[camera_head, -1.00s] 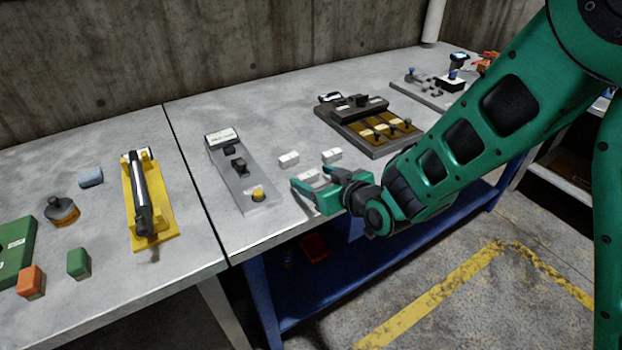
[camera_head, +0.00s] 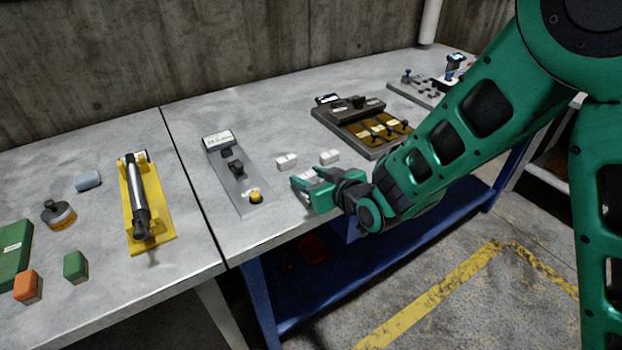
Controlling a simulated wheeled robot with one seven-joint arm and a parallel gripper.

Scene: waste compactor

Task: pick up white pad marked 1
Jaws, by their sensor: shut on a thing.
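My gripper (camera_head: 308,181) is low over the front part of the right-hand tabletop, its green fingers pointing left. It is shut on a small white pad (camera_head: 309,174), which shows only partly between the fingers. I cannot read a mark on this pad, nor tell whether it touches the table. Two more white pads lie on the table just behind the gripper, one at the left (camera_head: 286,161) and one at the right (camera_head: 330,157). Their marks are too small to read.
A grey control panel (camera_head: 232,175) with a yellow button lies left of my gripper. A dark tray (camera_head: 378,150) with yellowish slots stands behind, to the right. The table's front edge is close.

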